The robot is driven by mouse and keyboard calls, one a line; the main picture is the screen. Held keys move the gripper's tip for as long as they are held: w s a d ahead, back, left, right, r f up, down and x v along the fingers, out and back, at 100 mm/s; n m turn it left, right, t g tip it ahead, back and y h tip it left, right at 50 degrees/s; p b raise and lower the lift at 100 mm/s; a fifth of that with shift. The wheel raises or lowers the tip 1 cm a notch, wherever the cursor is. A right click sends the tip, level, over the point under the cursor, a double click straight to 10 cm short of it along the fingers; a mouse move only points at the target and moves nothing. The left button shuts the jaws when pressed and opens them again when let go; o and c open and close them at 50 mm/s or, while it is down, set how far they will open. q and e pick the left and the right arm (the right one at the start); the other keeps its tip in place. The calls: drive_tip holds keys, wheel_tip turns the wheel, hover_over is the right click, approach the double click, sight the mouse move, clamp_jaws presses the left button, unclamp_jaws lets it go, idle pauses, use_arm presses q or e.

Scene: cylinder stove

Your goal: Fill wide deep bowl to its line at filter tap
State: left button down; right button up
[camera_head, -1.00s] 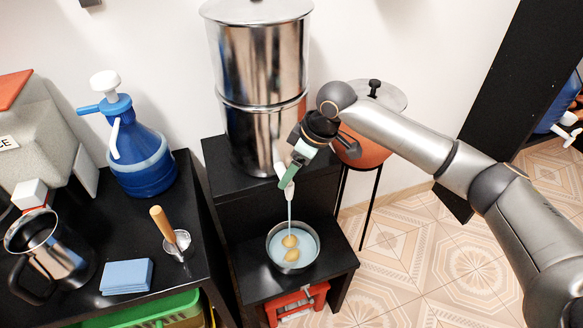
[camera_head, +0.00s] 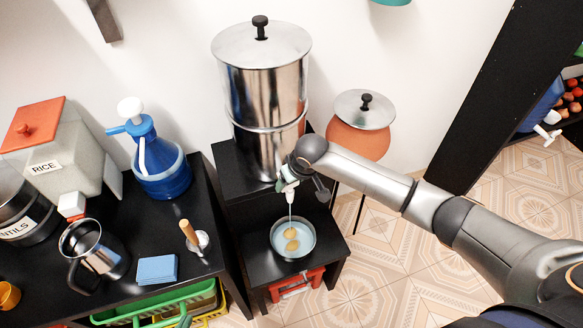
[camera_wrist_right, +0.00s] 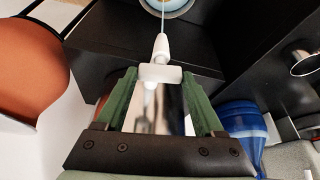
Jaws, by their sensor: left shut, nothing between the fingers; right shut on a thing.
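The wide deep bowl (camera_head: 273,238) sits on the low black shelf below the steel cylinder filter (camera_head: 262,95). A thin stream (camera_head: 290,205) runs from the tap into it. The bowl holds pale bluish water with two yellowish patches; I cannot make out a fill line. My right gripper (camera_head: 288,180) is at the tap, shut on its white handle (camera_wrist_right: 160,73). The white spout (camera_wrist_right: 161,46) and part of the bowl (camera_wrist_right: 166,5) show ahead in the right wrist view.
On the left counter stand a blue jug (camera_head: 162,175), a rice container (camera_head: 60,150), a metal pitcher (camera_head: 105,258), a blue sponge (camera_head: 157,268) and a wooden-handled scoop (camera_head: 188,232). An orange clay pot (camera_head: 358,140) stands right of the filter. Open floor lies at right.

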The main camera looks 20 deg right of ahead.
drive_tip(key=shift+a+m+h+p, duration=0.1)
drive_tip(key=shift+m+h+p, duration=0.3)
drive_tip(key=shift+m+p, duration=0.8)
drive_tip(key=o, duration=1.4)
drive_tip(key=v, duration=1.2)
drive_tip(key=shift+s+r, duration=0.2)
